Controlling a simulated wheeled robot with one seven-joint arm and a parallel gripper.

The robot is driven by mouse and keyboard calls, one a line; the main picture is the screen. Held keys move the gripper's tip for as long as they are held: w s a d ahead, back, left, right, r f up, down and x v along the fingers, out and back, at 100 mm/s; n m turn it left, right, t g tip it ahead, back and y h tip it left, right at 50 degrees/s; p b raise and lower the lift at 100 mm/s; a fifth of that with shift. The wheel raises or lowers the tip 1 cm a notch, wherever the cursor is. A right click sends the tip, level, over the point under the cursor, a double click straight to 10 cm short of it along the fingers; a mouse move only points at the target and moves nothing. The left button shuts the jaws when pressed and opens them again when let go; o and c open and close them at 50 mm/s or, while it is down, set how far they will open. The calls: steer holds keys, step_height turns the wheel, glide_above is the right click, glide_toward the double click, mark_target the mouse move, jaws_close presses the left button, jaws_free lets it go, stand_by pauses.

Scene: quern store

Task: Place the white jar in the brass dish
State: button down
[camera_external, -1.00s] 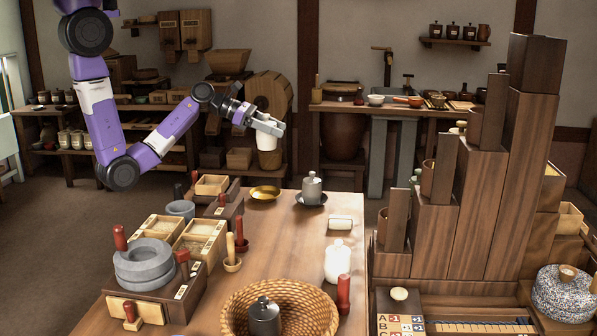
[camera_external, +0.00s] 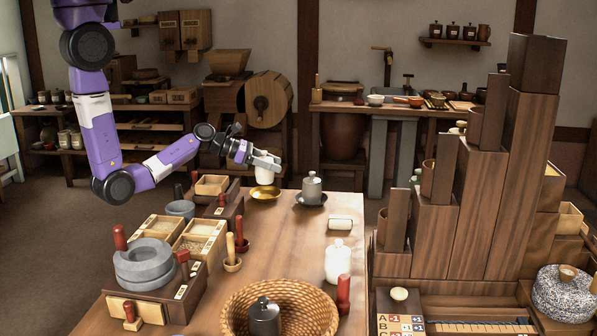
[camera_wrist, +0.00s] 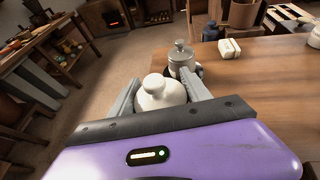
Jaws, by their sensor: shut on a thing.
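My gripper (camera_external: 266,160) is shut on a white jar (camera_external: 264,175). It holds the jar upright just above the brass dish (camera_external: 265,194) at the far left of the table. In the external view I cannot tell whether the jar's bottom touches the dish. In the wrist view the white jar (camera_wrist: 161,93) with its round knob sits between the two fingers, and the dish is hidden. Another white jar (camera_external: 338,262) stands on the table's right side.
A grey lidded jar (camera_external: 312,188) stands on a dark saucer right of the dish. Wooden grain boxes (camera_external: 200,240) and a stone quern (camera_external: 144,265) fill the left side. A wicker basket (camera_external: 235,318) is at the front. The middle is clear.

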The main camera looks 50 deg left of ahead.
steer(key=shift+f+b, duration=0.4)
steer(key=shift+f, duration=2.3)
steer(key=shift+f, duration=0.15)
steer(key=shift+c, duration=2.4)
jaws_free()
steer(key=v, duration=1.2)
